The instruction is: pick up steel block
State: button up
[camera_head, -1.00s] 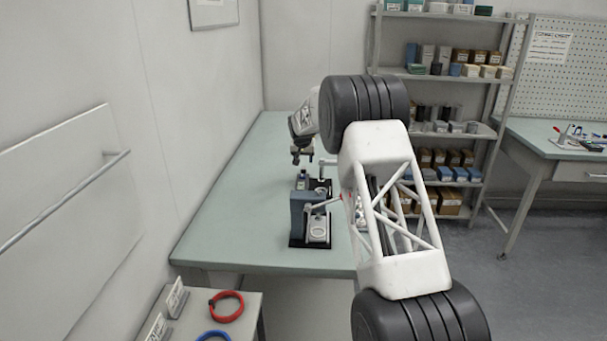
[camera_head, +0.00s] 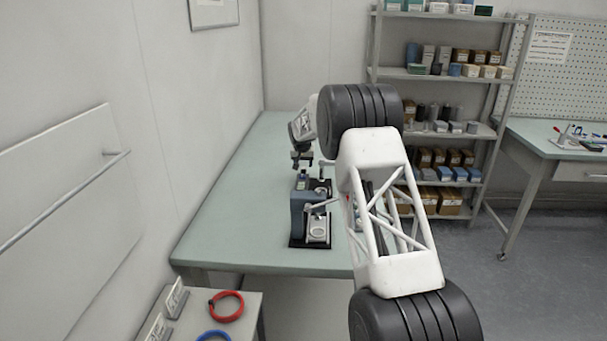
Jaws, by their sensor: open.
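My gripper (camera_head: 302,163) is small in view, pointing down over the green-topped table (camera_head: 230,215), its fingers apart. It is just above and behind the far one of two dark fixtures. The near fixture (camera_head: 303,215) has a blue-grey upright body, a black base and a round silvery seat. The far fixture (camera_head: 315,186) stands close behind it, partly covered by my gripper and arm. I cannot make out a steel block for certain; small things under the gripper are too small to tell, and my arm hides the table's right part.
A small side table (camera_head: 245,300) at the front left holds a red ring (camera_head: 226,306) and a blue ring (camera_head: 214,336). A shelf rack (camera_head: 447,78) with boxes stands behind, and a workbench (camera_head: 560,140) at right. The table's left half is clear.

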aim_at(303, 169)
jog(key=shift+f, duration=0.1)
jog(key=shift+x, duration=2.5)
jog(key=shift+s, duration=0.1)
grip_shut()
